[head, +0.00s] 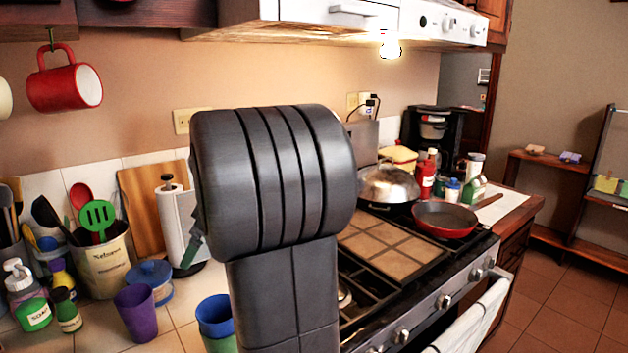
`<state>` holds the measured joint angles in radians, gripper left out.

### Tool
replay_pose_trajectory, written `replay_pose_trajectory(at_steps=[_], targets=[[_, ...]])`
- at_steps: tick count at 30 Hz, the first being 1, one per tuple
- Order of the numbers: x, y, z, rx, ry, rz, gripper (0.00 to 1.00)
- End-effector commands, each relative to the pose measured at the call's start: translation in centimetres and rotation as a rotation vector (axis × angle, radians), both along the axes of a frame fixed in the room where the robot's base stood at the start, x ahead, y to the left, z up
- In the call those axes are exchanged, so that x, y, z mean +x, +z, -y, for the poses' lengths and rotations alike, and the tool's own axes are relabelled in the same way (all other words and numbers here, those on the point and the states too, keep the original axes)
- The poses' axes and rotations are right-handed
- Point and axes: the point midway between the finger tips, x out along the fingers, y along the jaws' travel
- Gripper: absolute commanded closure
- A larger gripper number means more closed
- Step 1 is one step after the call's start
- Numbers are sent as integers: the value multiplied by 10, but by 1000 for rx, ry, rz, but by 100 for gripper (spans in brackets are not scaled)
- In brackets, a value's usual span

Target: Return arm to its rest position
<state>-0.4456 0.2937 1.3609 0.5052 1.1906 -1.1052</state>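My arm, a thick dark grey link with a ribbed rounded joint, rises through the middle of the head view. It hides part of the counter, the paper towel and the left of the stove (415,291). My gripper is not visible in this view, so its state and what it may hold are hidden.
A red pan (444,220) and a lidded pan (388,186) sit on the stove. Left on the counter are a purple cup (136,312), a blue cup (214,316) and a utensil crock (103,266). A red mug (64,86) hangs upper left. Floor (560,300) at right is clear.

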Motion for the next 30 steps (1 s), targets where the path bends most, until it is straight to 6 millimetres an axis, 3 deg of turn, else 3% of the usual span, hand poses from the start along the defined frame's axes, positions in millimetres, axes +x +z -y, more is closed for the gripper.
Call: replay_pose_trajectory(at_steps=[1, 6, 15, 30], targets=[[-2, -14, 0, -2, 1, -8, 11], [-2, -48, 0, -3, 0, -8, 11], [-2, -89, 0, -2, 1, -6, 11], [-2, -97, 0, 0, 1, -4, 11]])
